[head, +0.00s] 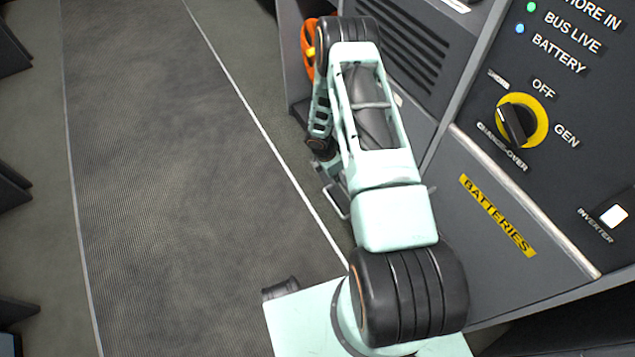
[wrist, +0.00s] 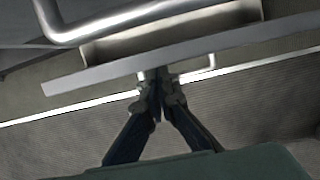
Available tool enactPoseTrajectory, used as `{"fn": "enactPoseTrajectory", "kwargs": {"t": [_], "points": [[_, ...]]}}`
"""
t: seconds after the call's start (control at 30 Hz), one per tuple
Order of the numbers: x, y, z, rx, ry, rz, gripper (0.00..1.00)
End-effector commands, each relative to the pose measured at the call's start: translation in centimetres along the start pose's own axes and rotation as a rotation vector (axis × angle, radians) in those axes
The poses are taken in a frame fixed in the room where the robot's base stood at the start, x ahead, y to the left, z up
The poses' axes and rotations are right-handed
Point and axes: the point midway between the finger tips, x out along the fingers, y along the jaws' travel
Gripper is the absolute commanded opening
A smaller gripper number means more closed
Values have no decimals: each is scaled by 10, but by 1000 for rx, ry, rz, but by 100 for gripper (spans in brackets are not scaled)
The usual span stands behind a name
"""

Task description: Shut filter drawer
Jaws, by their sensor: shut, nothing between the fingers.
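In the wrist view the filter drawer (wrist: 215,45) stands open, seen from above. Its grey front panel edge crosses the picture at a tilt, with a pale, shallow tray behind it. A thin light handle (wrist: 213,62) sticks out from the front, right of the fingertips. My gripper (wrist: 158,78) is shut and empty, its fingertips at the drawer front; I cannot tell whether they touch it. In the head view a silver handle (head: 336,203) shows left of my arm. My arm hides the drawer body, and I cannot make out the fingers there.
A thick metal tube (wrist: 95,22) lies above the drawer in the wrist view. The aisle floor (head: 170,190) is clear.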

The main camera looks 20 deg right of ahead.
Motion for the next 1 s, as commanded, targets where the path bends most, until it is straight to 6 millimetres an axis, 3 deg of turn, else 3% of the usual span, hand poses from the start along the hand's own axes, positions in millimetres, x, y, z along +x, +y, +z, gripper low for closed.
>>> {"fn": "enactPoseTrajectory", "kwargs": {"t": [0.2, 0.4, 0.83, 1.0], "points": [[6, -5, 24, 3, 0, 0, 0], [8, -6, 30, 0, 0, 1, 0], [8, -5, 29, 0, 1, 1, 0], [5, 0, 15, -1, 1, 1, 0]]}}
